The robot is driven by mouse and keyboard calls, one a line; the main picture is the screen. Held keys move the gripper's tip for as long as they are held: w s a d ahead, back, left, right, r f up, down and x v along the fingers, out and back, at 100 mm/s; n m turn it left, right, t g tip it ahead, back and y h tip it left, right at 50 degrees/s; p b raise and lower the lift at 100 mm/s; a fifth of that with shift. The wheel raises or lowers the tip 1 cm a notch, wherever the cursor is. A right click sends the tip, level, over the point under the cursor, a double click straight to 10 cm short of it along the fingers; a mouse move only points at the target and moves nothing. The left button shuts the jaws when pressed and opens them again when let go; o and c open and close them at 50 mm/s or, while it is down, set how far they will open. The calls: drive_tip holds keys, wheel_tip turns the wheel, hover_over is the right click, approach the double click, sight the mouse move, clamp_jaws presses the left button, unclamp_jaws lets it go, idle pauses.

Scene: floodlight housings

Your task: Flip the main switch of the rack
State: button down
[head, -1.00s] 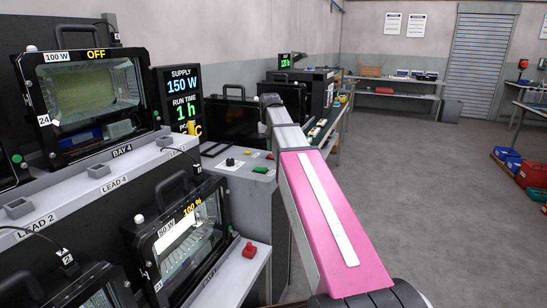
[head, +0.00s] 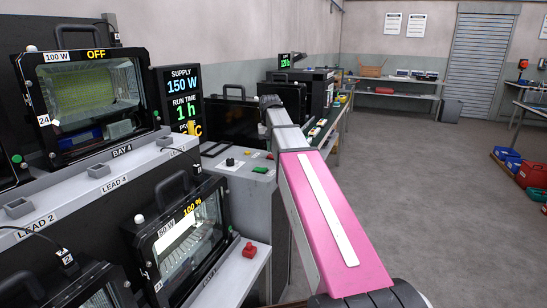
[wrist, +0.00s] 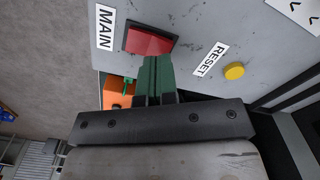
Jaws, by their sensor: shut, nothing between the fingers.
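The main switch (wrist: 150,40) is a red rocker in a dark frame on a grey panel, beside a MAIN label (wrist: 105,27) in the wrist view. My gripper (wrist: 157,62) shows there with its green fingers shut together and nothing between them. The fingertips are at the switch's lower edge in the picture; I cannot tell whether they touch it. In the head view my pink arm link stands in front, and the fingers cannot be made out.
A yellow button (wrist: 234,71) with a RESET label sits right of the switch. An orange object (wrist: 117,94) is partly hidden behind my fingers. In the head view, floodlight housings (head: 92,95), a supply display (head: 180,98) and a red button (head: 249,249) stand left. Open floor lies right.

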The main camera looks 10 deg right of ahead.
sight(270, 155)
drive_tip(key=shift+f, duration=0.95)
idle(0.6)
drive_tip(key=shift+r, duration=3.5)
